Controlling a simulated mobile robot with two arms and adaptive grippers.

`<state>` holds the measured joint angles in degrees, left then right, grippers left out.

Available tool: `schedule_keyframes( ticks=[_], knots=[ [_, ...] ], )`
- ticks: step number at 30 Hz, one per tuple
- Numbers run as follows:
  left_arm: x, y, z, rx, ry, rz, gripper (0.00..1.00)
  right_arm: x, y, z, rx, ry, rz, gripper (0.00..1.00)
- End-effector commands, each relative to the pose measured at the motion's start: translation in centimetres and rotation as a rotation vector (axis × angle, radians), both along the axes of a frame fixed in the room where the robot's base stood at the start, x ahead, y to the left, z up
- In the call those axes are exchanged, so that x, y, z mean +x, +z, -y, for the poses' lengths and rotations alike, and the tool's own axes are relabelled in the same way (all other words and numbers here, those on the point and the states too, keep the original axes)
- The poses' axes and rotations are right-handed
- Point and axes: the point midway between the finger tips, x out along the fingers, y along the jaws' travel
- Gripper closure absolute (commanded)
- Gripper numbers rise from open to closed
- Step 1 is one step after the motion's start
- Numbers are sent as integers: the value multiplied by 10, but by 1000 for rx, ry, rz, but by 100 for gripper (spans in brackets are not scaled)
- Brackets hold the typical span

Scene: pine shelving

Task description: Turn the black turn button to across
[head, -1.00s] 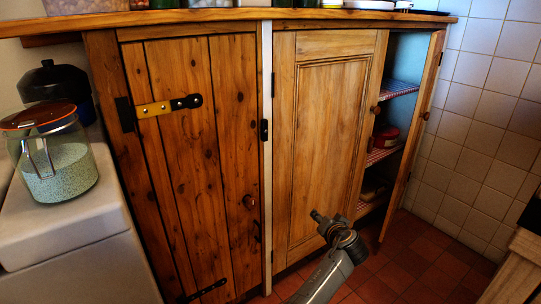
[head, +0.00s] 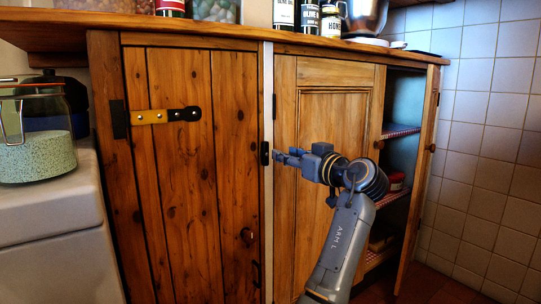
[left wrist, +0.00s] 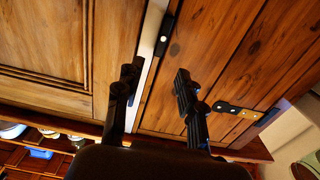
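The black turn button (head: 264,153) is a short dark piece standing upright, in line with the pale post (head: 268,210), at the right edge of the plank door (head: 190,200). It also shows in the left wrist view (left wrist: 168,34), with a light spot at its middle, lying along the post. My left gripper (head: 281,157) is just right of the button in the head view, its fingers pointing at it. In the left wrist view its two dark fingers (left wrist: 156,80) are apart with nothing between them. Contact with the button cannot be told. My right gripper is not in view.
A panelled door (head: 335,110) is right of the post, behind my left arm. Further right, a cupboard with shelves (head: 400,131) has its door (head: 425,150) standing open. Jars and bottles (head: 307,15) stand on the top. A glass jar (head: 38,150) stands at the left.

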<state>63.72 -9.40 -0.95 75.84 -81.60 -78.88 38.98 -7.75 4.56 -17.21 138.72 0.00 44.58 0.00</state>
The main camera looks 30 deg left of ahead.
Motion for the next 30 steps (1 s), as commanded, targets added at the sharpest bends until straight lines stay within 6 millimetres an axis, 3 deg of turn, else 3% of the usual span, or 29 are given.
schedule_keyframes(
  ticks=[6,12,24,26,30],
  knots=[
    [17,-2,-43,1,2,-1,61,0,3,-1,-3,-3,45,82],
    [28,-2,-67,2,0,-1,61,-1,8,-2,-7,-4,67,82],
    [32,0,-75,1,-2,-1,61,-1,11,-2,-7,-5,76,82],
    [32,0,-75,1,-2,-1,69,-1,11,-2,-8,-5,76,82],
    [32,0,-75,2,-2,-1,98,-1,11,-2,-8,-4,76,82]
  ],
)
